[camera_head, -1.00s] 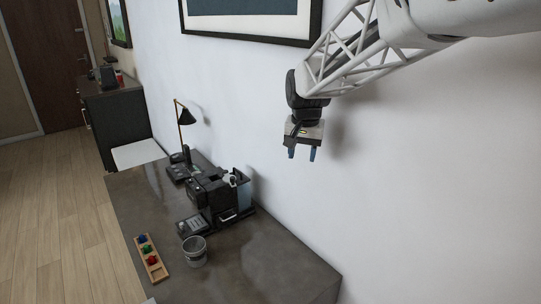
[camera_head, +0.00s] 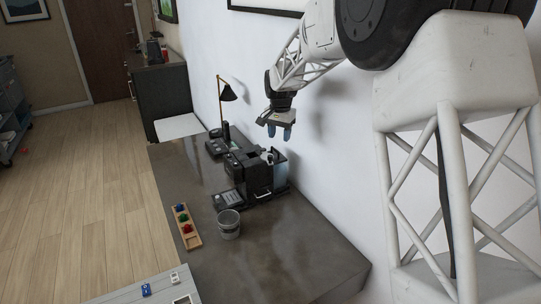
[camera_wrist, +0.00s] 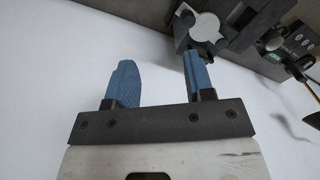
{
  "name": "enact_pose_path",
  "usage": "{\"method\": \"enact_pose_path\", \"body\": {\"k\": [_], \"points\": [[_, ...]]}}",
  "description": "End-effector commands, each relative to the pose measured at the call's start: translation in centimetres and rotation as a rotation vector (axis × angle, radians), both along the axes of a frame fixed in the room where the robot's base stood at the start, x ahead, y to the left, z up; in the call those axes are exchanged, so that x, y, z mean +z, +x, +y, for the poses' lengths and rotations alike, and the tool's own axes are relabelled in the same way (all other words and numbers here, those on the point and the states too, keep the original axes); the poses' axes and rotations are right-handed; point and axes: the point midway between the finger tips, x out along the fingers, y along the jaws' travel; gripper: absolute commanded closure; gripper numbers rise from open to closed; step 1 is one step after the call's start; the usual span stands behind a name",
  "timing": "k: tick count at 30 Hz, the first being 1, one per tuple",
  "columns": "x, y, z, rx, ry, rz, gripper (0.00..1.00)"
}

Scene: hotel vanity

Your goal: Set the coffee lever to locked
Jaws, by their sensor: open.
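The black coffee machine (camera_head: 246,172) stands on the dark vanity top (camera_head: 300,235) near the wall, with a clear bluish tank (camera_head: 280,168) at its right end. A small pale part shows on its top; I cannot tell in the head view whether this is the lever or how it is set. In the wrist view, part of the machine (camera_wrist: 240,30) lies at the top edge, with a grey rounded piece (camera_wrist: 205,26) that may be the lever. My gripper (camera_head: 281,132) is open and empty, with blue fingers, above the machine's right end. The fingers also show in the wrist view (camera_wrist: 160,66).
The right part of the vanity top is clear.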

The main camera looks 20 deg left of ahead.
Motion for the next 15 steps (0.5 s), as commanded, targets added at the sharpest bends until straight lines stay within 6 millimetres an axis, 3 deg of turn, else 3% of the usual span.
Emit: {"method": "enact_pose_path", "body": {"k": [6, 15], "points": [[-2.1, 1.4, 3.2, -0.008, -0.004, 0.009, 0.51], [-2.6, 1.7, 3.8, -0.012, -0.005, 0.011, 0.51]]}}
